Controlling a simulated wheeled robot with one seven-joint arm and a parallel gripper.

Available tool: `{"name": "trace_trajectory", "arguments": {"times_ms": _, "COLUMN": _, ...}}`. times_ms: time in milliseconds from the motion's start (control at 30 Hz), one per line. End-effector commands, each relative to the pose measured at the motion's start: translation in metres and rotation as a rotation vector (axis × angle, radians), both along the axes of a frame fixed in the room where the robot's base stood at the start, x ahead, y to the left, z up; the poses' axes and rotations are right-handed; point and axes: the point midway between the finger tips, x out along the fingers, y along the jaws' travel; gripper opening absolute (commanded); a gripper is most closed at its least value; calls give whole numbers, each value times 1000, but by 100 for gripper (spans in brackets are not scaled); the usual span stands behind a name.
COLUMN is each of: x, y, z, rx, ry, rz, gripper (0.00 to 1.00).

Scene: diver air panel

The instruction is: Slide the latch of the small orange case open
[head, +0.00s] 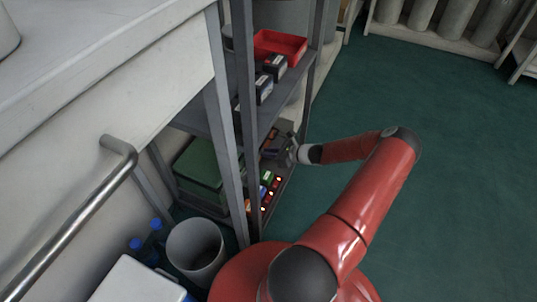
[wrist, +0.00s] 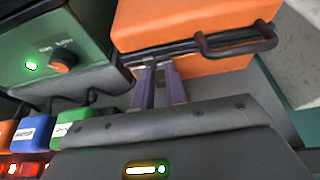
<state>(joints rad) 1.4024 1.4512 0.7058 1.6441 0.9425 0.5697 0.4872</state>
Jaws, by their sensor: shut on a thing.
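The small orange case (wrist: 185,20) stands at the top of the wrist view, with a dark seam band along its lower front and a dark carrying handle (wrist: 238,42) at its right. My gripper (wrist: 158,72) reaches up to the left part of that band. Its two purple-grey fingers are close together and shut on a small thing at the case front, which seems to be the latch. The latch itself is mostly hidden between the fingertips, so its position cannot be read. In the head view my gripper (head: 290,152) is inside the lower part of the rack; the case is not clear there.
A green box (wrist: 60,45) with an orange knob and a lit green lamp stands left of the case. Blue, green and orange blocks and red lights sit at lower left. The grey rack (head: 245,110) has upright posts near my arm. The green floor (head: 460,170) at right is clear.

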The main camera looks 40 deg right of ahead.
Motion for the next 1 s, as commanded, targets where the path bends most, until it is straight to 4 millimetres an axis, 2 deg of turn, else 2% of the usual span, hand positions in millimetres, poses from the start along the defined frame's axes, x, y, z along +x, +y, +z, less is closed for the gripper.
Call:
{"name": "trace_trajectory", "arguments": {"times_ms": 33, "x": 2, "y": -5, "z": 1, "rx": -8, "ry": 0, "rz": -10, "gripper": 16}}
{"name": "trace_trajectory", "arguments": {"times_ms": 200, "x": 2, "y": -5, "z": 1, "rx": -7, "ry": 0, "rz": -9, "gripper": 36}}
{"name": "trace_trajectory", "arguments": {"times_ms": 533, "x": -3, "y": -6, "z": 3, "rx": -5, "ry": 0, "rz": -8, "gripper": 36}}
{"name": "trace_trajectory", "arguments": {"times_ms": 1000, "x": -57, "y": -38, "z": 29, "rx": -6, "ry": 0, "rz": -8, "gripper": 36}}
